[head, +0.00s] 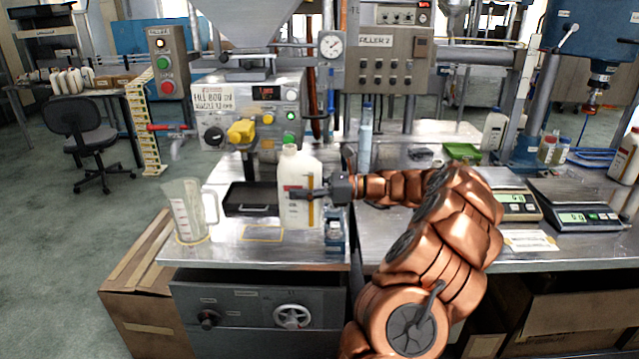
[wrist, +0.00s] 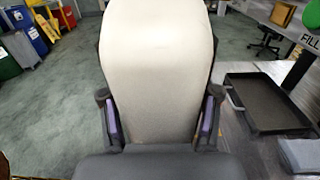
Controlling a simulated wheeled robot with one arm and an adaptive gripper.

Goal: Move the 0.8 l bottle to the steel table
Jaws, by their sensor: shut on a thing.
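My gripper (head: 308,193) is shut on this bottle from the right side, about mid-height. In the wrist view the bottle (wrist: 160,70) fills the middle, with a finger of my gripper (wrist: 158,120) on each side of it. Whether its base touches the table top or hangs just above it, I cannot tell. Its volume marking is too small to read.
A clear measuring jug (head: 186,212) stands left on the table. A black drip tray (head: 250,198) is left of the bottle and also shows in the wrist view (wrist: 268,104). A small blue-and-clear container (head: 335,236) stands just right. Scales (head: 585,217) sit further right.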

